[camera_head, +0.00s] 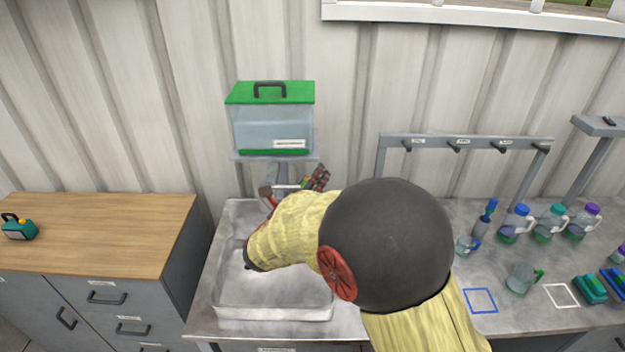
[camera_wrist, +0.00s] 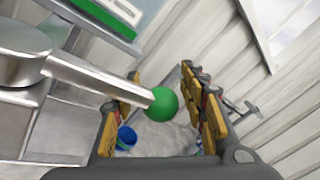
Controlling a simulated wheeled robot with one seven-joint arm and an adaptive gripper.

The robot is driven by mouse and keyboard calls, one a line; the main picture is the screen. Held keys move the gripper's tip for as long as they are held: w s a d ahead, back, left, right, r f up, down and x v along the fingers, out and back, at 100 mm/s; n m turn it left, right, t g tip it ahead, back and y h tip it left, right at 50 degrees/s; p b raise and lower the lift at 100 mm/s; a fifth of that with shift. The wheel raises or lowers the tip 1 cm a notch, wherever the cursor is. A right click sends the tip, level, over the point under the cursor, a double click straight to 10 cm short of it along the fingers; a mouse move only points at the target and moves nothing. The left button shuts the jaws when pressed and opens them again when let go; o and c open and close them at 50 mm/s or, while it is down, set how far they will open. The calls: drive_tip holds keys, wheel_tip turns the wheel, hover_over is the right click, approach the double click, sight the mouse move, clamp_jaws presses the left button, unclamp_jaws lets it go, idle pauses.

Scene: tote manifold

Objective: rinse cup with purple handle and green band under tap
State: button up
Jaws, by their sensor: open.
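My gripper (camera_head: 293,187) is at the tap below the clear water tank (camera_head: 272,128). In the wrist view its yellow-padded fingers (camera_wrist: 162,108) are apart. A metal lever with a green ball end (camera_wrist: 162,104) reaches between them; I cannot tell whether they touch it. The cup with purple handle and green band is not clearly seen. A cup with purple parts (camera_head: 619,254) is cut off at the right edge of the head view, and its band cannot be made out. My arm hides part of the sink basin (camera_head: 272,314) and the counter.
A clear cup with a green handle (camera_head: 522,278) and a blue-handled cup (camera_head: 464,246) stand on the right counter. Several lidded bottles (camera_head: 550,224), a grey hook rack (camera_head: 470,140), green and blue sponges (camera_head: 590,289) and outlined squares (camera_head: 481,301) are there too. A wooden-topped cabinet (camera_head: 100,235) stands left.

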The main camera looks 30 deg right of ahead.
drive_tip(key=shift+w+d, duration=0.1)
drive_tip(key=shift+d, duration=0.1)
drive_tip(key=shift+c, duration=0.8)
clamp_jaws()
